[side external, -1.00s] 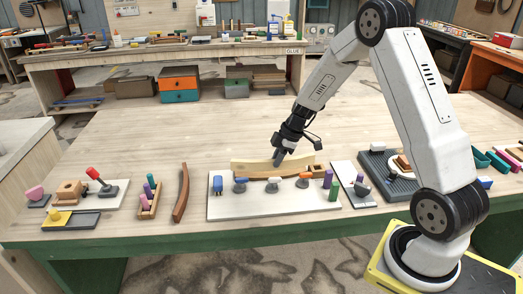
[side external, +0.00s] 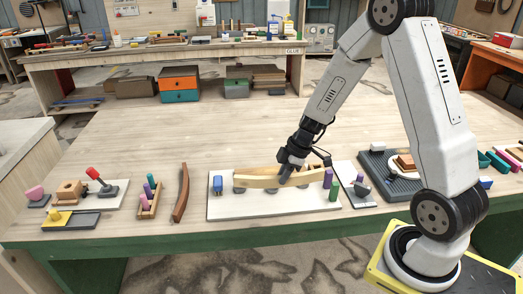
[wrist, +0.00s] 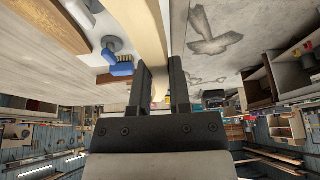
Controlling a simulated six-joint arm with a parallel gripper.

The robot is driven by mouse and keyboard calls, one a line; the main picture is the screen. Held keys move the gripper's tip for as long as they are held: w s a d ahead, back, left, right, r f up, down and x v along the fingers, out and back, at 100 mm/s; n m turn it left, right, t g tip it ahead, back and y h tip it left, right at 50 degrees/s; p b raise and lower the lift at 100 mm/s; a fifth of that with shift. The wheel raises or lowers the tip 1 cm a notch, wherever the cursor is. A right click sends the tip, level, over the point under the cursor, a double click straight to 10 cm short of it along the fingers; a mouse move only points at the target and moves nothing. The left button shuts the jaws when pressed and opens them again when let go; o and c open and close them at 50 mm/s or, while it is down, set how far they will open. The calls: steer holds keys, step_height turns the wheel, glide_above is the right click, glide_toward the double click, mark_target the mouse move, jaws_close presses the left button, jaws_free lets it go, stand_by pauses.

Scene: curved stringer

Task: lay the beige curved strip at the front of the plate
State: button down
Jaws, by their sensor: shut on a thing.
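The beige curved strip (side external: 258,182) is held lengthwise above the front part of the white plate (side external: 228,209). My gripper (side external: 287,172) is shut on it right of its middle. In the wrist view the strip (wrist: 150,38) runs up from between my two fingers (wrist: 160,88). The strip hides most of the clamps in the side view; a blue clamp (side external: 217,184) shows at its left end and in the wrist view (wrist: 121,68). A brown curved piece (wrist: 52,25) lies farther back on the plate. Whether the strip touches the plate is not clear.
Purple (side external: 328,178) and green (side external: 334,190) pegs stand at the plate's right end. A dark brown curved strip (side external: 181,192) lies left of the plate. The bench behind the plate is clear.

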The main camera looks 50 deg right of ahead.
mark_target(295, 176)
steer(key=shift+f, duration=0.2)
steer(key=shift+f, duration=2.65)
steer(key=shift+f, duration=1.8)
steer(key=shift+c, duration=2.4)
jaws_free()
steer(key=shift+v, duration=3.9)
